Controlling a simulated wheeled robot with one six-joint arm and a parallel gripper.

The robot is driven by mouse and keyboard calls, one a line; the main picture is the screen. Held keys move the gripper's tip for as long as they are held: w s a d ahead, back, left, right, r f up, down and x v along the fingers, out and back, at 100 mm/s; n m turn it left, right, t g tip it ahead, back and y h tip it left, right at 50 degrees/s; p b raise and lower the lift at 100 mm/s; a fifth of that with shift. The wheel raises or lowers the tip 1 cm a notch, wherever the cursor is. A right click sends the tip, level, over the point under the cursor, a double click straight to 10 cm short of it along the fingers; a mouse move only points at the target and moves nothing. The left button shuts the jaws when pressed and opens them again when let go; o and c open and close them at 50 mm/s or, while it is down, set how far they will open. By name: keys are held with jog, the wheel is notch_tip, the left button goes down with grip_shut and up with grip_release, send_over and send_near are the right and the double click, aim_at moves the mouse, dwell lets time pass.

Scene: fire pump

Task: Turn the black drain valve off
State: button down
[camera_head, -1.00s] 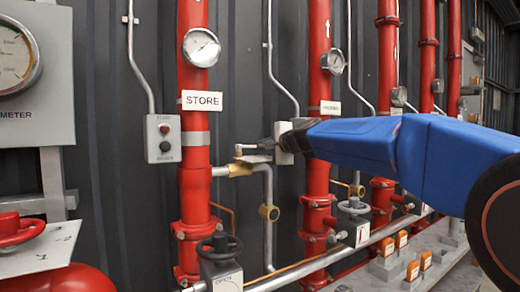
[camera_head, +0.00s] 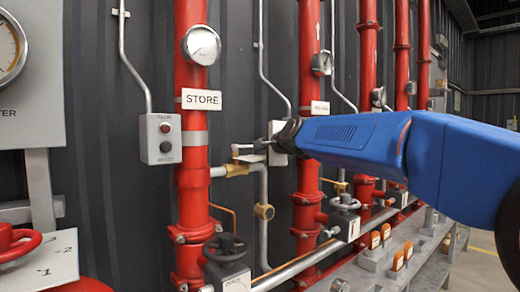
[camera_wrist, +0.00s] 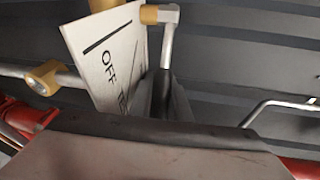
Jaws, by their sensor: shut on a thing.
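The drain valve's lever has a silver end (camera_wrist: 168,42) and a black grip (camera_wrist: 164,82) in the wrist view. My gripper (camera_wrist: 163,100) is shut on the black grip, which partly hides between the fingers. A white plate (camera_wrist: 105,55) reading "OFF" stands just left of the lever. In the head view, the silver lever end (camera_head: 243,148) shows above a brass fitting (camera_head: 237,170) beside the red STORE pipe (camera_head: 192,140). My gripper (camera_head: 268,148) reaches it from the right. The lever's exact angle is hard to tell.
Another red pipe (camera_head: 308,180) stands close behind my arm. A black handwheel (camera_head: 224,248) is below. Orange switches (camera_head: 398,258) sit on a ledge at lower right.

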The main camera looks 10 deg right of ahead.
dwell(0.3)
jog(key=c, duration=1.6)
grip_release()
jog(key=shift+c, duration=0.2)
jog(key=shift+s+d, duration=0.1)
jog(key=v, duration=1.7)
jog(key=shift+r, duration=0.15)
